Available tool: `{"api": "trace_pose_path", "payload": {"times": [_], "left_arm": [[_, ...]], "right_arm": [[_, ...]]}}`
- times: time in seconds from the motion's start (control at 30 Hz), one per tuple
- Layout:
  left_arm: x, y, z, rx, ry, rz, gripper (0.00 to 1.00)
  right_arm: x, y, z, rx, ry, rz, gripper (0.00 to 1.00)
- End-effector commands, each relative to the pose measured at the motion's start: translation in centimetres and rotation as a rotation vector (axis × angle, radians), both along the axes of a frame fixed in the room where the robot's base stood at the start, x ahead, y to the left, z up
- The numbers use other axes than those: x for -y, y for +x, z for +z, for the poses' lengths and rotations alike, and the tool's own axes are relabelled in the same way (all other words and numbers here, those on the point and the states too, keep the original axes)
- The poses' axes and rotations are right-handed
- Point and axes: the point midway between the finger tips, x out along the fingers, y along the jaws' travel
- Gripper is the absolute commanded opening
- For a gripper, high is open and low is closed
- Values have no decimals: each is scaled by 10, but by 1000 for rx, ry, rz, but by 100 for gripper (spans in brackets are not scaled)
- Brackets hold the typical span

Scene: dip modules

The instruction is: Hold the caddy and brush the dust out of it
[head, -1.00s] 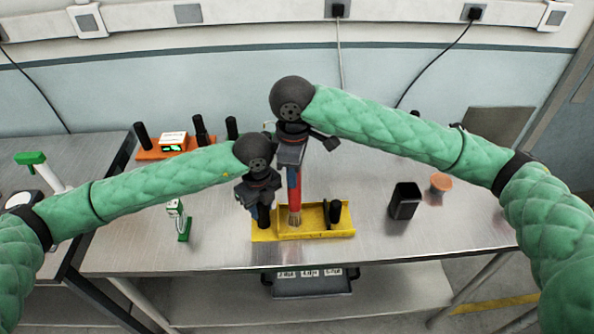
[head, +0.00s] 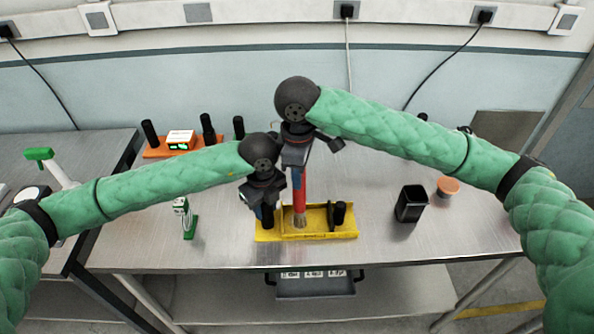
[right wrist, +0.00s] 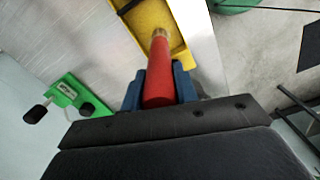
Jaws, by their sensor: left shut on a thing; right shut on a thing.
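The yellow caddy (head: 318,219) sits on the metal table near its front edge, with black posts standing at its two ends. My left gripper (head: 264,212) is shut at the caddy's left end, on the black post there; the contact is partly hidden. My right gripper (head: 297,178) is shut on the red-handled brush (head: 299,201) and holds it upright, bristles down, inside the caddy. The brush handle also shows between the blue fingers in the right wrist view (right wrist: 158,75). I cannot make out any dust in the caddy.
An orange tray (head: 158,153) with black posts and a small device stands at the back left. A green and white stand (head: 187,218) is left of the caddy. A black cup (head: 411,204) and an orange-topped jar (head: 447,188) stand to the right. The table's front edge is close.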

Motion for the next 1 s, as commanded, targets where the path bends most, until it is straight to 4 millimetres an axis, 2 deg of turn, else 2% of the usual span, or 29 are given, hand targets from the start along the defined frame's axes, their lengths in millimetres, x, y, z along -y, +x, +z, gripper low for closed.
{"api": "trace_pose_path", "payload": {"times": [0.03, 0.33, 0.8, 1.0], "left_arm": [[11, -4, -1, -4, -5, -16, 0], [10, -3, -2, -4, -5, -12, 0], [8, -2, -1, -3, -5, -8, 0], [7, -1, -1, -3, -5, -7, 0]], "right_arm": [[-13, -9, 4, 1, 26, 29, 0], [-5, -8, 6, 2, 28, 29, 0], [24, -3, 7, 4, 22, 19, 0], [28, -3, 7, 4, 21, 17, 0]]}}
